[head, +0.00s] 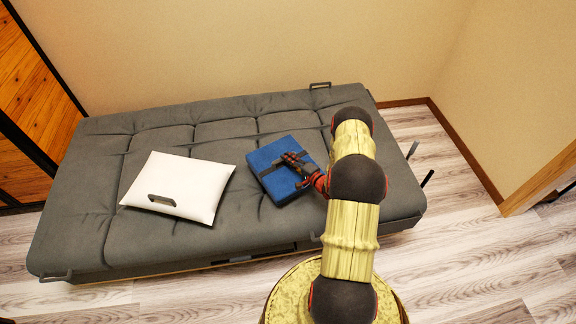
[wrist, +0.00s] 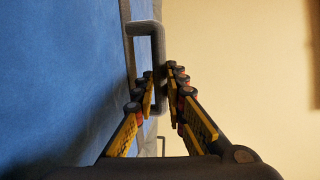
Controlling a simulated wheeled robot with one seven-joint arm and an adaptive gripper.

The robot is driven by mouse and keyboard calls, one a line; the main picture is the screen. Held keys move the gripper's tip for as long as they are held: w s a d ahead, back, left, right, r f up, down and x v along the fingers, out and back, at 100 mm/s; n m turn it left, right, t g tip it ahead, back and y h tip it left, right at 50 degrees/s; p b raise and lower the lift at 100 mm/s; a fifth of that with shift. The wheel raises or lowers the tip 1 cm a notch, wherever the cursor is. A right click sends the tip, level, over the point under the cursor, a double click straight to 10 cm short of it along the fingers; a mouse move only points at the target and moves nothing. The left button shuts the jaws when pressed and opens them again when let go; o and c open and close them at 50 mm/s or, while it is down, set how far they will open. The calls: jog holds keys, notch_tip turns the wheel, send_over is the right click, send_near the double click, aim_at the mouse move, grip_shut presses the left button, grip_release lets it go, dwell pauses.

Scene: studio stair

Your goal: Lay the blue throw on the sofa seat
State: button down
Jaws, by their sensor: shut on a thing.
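The blue throw (head: 272,158) is a folded flat bundle with a dark strap, over the right half of the grey sofa seat (head: 250,222). I cannot tell whether it rests on the seat or hangs just above it. My gripper (head: 300,172) is at its right side. In the wrist view the throw (wrist: 60,80) fills the left, and my gripper (wrist: 160,74) is shut on the dark handle (wrist: 157,40) at its edge. The throw's underside is hidden.
A white flat bundle (head: 190,185) with a dark handle lies on the left half of the sofa. Metal handles (head: 320,85) stick out at the sofa's edges. Walls (head: 240,50) stand behind and at the right. Floor (head: 450,240) is clear at the right.

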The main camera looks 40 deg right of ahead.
aim_at(284, 164)
jog(key=f, duration=0.1)
jog(key=f+b, duration=0.2)
jog(key=f, duration=0.1)
jog(key=shift+w+d, duration=0.15)
jog(key=shift+w, duration=0.1)
jog(key=shift+r, duration=0.2)
jog(key=shift+f, duration=0.15)
jog(key=c, duration=1.8)
grip_release()
